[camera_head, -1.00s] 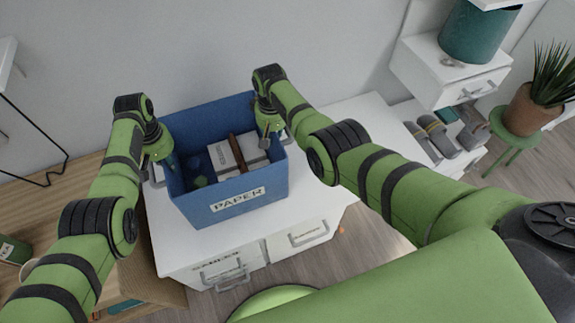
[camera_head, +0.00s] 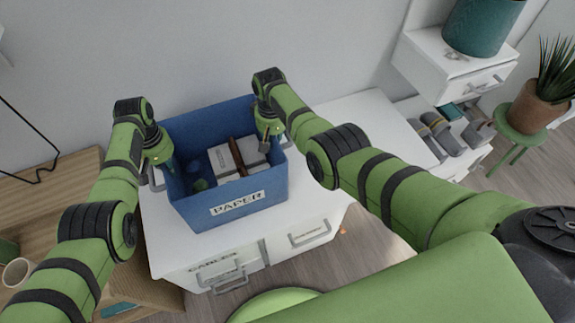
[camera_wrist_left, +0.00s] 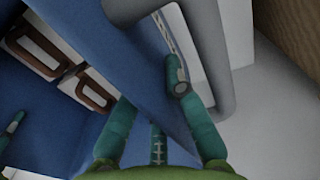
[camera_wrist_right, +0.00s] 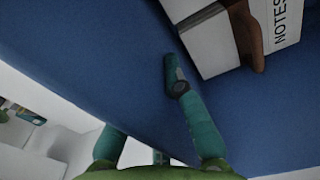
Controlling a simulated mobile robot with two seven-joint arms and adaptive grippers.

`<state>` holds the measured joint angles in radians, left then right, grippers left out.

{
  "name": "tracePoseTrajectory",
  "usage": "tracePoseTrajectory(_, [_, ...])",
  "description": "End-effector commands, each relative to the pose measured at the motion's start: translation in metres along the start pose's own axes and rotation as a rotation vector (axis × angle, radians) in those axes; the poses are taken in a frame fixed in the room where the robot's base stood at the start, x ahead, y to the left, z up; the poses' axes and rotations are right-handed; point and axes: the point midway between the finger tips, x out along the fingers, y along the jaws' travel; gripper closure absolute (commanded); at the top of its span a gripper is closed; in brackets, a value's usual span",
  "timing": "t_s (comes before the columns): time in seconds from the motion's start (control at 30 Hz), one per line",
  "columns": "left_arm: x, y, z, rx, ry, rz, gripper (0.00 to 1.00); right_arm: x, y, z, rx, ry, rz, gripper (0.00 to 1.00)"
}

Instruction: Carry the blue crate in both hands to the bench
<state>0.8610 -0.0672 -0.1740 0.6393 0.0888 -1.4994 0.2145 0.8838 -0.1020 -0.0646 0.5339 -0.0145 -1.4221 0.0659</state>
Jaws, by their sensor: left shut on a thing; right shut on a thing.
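The blue crate (camera_head: 276,186), labelled PAPER, is upright over the white cabinet top. Its wall also shows in the left wrist view (camera_wrist_left: 125,45) and right wrist view (camera_wrist_right: 90,50). My left gripper (camera_head: 168,163) is shut on its left wall, beside a grey handle (camera_wrist_left: 214,100). My right gripper (camera_head: 271,134) is shut on its right wall. White boxes (camera_head: 221,160) with a brown strap lie inside, with dark round items beside them. I cannot tell whether the crate's base touches the cabinet top. Which surface is the bench is unclear.
The white cabinet (camera_head: 345,115) has free top to the crate's right. A wood-topped surface (camera_head: 55,195) is at left, with a mug (camera_head: 16,272).

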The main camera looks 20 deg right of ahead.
Motion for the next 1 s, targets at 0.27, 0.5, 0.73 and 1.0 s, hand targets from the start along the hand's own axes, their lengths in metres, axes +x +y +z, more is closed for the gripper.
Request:
tracePoseTrajectory(0.27, [0.004, -0.002, 0.000, -0.001, 0.000, -0.003, 0.65, 0.004, 0.001, 0.000, 0.001, 0.001, 0.003, 0.65])
tracePoseTrajectory(0.5, [0.003, -0.001, 0.000, 0.000, 0.000, -0.001, 0.65, 0.004, 0.001, 0.000, 0.000, 0.000, 0.001, 0.65])
tracePoseTrajectory(0.73, [-0.018, 0.000, -0.001, -0.001, 0.004, 0.000, 0.65, 0.004, 0.000, 0.000, 0.000, 0.000, 0.000, 0.65])
tracePoseTrajectory(1.0, [-0.078, -0.001, -0.001, -0.002, 0.005, -0.001, 0.65, 0.004, 0.000, 0.000, 0.000, 0.000, 0.000, 0.65])
